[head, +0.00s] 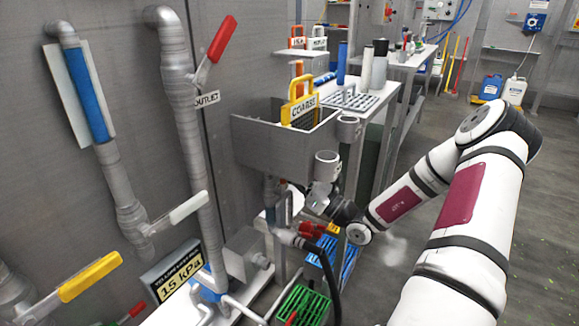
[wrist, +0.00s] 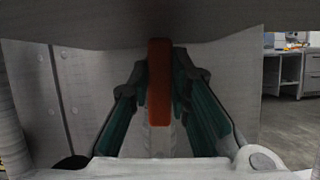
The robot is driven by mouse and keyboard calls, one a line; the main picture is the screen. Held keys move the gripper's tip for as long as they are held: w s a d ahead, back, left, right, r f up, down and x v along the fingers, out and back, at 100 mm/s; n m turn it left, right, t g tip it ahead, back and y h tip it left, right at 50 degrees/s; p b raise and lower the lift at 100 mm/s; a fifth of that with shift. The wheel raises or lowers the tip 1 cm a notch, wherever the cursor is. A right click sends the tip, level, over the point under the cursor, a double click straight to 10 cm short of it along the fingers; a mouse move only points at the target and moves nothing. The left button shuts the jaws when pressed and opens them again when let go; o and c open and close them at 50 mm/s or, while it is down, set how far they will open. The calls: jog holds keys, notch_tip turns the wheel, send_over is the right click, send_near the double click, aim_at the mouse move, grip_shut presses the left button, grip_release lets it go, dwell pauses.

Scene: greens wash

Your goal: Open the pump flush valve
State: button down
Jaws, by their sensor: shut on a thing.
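In the wrist view, my gripper (wrist: 172,95) has its two dark green-grey fingers on either side of an upright orange-red handle (wrist: 159,90) and is shut on it. A wide grey surface hangs just above the handle. In the head view, my arm reaches in from the right and ends beside the grey metal basin (head: 262,140). The fingers and their grip cannot be made out there. A red valve part (head: 312,230) shows below my wrist, on the pipework under the basin. I cannot tell whether it is the held handle.
Left on the wall are pipes with a red lever (head: 222,40), a white lever (head: 187,212) and a yellow lever (head: 90,276). A pressure sign (head: 178,272) stands low. A black hose (head: 325,262) and green crate (head: 300,305) lie below. The floor at right is open.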

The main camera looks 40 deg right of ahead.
jog(key=shift+s+a+n+y+p, duration=0.15)
jog(key=shift+a+n+y+p, duration=0.3)
jog(key=shift+n, duration=0.45)
jog(key=shift+d, duration=0.1)
jog(key=c, duration=1.5)
grip_release()
jog(key=v, duration=1.2)
jog(key=shift+s+r, duration=0.1)
jog(key=shift+r, duration=0.05)
